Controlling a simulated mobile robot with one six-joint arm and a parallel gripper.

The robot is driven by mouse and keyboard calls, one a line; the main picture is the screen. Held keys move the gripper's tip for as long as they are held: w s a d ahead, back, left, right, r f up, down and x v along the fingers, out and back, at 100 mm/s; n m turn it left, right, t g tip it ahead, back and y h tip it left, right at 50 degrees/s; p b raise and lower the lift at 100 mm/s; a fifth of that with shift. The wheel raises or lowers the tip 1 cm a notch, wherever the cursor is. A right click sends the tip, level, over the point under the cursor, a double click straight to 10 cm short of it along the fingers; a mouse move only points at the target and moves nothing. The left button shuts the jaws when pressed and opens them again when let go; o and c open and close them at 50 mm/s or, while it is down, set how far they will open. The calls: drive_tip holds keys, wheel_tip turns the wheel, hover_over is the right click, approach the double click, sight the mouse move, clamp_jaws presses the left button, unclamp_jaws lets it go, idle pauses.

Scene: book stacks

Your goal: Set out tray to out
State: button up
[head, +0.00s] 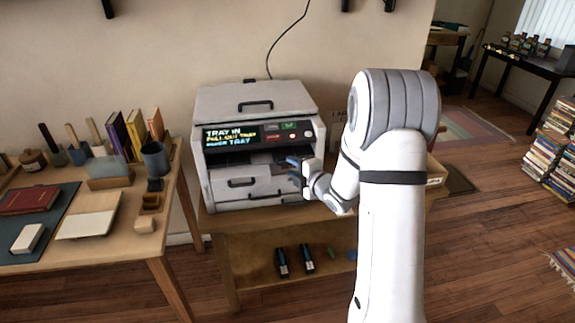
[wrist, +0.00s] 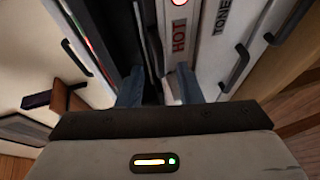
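The light grey printer (head: 300,103) stands on a wooden bench in the head view, its lit display (head: 230,137) reading "TRAY IN". Below the display is a dark slot, then a front with black handles; the tray (head: 232,183) appears to be the part with the left handle. My gripper (head: 293,168) is at the right of this front, near the slot. In the wrist view my gripper (wrist: 157,90) has its two blue-grey fingers apart, with a dark bar between or just beyond them. I cannot tell whether they touch it. "HOT" and "TONE" labels show beside it.
A wooden desk (head: 150,235) with books, cups and a mat stands at the left. Dark bottles (head: 282,262) lie on the bench's lower shelf. Book stacks (head: 548,150) stand at the right. The wooden floor between is mostly clear.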

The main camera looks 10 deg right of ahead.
drive_tip(key=shift+x, duration=1.4)
drive_tip(key=shift+c, duration=0.5)
clamp_jaws()
